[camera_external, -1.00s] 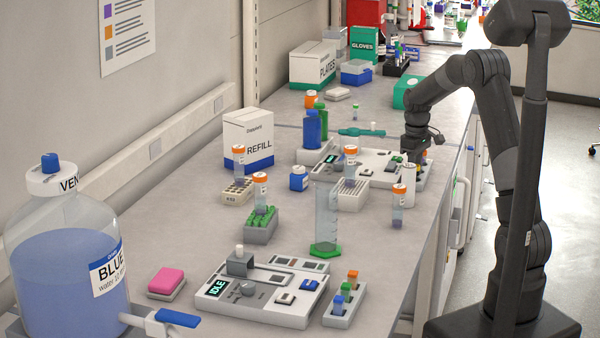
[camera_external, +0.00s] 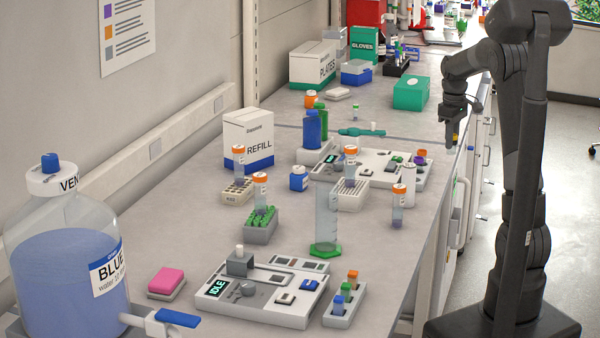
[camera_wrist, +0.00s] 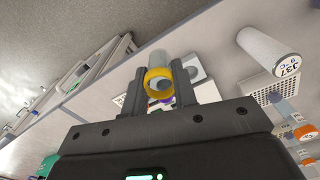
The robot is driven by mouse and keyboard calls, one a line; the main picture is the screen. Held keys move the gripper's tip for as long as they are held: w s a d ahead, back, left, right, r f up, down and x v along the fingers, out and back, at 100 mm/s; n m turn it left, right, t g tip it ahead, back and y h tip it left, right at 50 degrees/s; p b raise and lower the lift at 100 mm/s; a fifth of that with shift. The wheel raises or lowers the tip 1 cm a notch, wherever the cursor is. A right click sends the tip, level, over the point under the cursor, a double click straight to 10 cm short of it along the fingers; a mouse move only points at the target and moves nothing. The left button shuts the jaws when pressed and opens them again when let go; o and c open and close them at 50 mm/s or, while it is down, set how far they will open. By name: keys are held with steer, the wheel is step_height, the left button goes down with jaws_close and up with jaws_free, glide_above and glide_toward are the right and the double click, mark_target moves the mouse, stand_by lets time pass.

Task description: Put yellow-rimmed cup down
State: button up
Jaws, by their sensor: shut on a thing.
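The yellow-rimmed cup (camera_wrist: 159,82) is between my gripper's fingers in the wrist view. Its yellow ring faces the camera and its pale translucent body extends away beyond the fingertips. My gripper (camera_wrist: 160,72) is shut on it. In the external view my gripper (camera_external: 451,138) hangs fingers down, near the right edge of the bench (camera_external: 385,262).
A white cylinder (camera_external: 409,176) and an orange-capped vial (camera_external: 398,206) stand nearer the camera. A green box (camera_external: 411,94) stands behind.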

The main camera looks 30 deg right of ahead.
mark_target(454, 153)
steer(key=shift+s+d+r, duration=0.35)
steer(key=shift+d, duration=0.1)
steer(key=shift+r, duration=0.5)
step_height(454, 153, up, 4)
steer(key=s+a+n, duration=0.4)
steer(key=a+n, duration=0.5)
steer(key=a, duration=0.6)
steer(key=s+a+n, duration=0.4)
steer(key=a+n, duration=0.5)
steer(key=a, duration=0.7)
steer(key=a+f, duration=0.7)
steer(key=f, duration=0.1)
steer(key=a+f, duration=0.4)
steer(key=shift+w+a+f, duration=0.25)
steer(key=shift+a, duration=0.1)
steer(key=shift+a+f, duration=0.15)
steer(key=shift+f, duration=1.9)
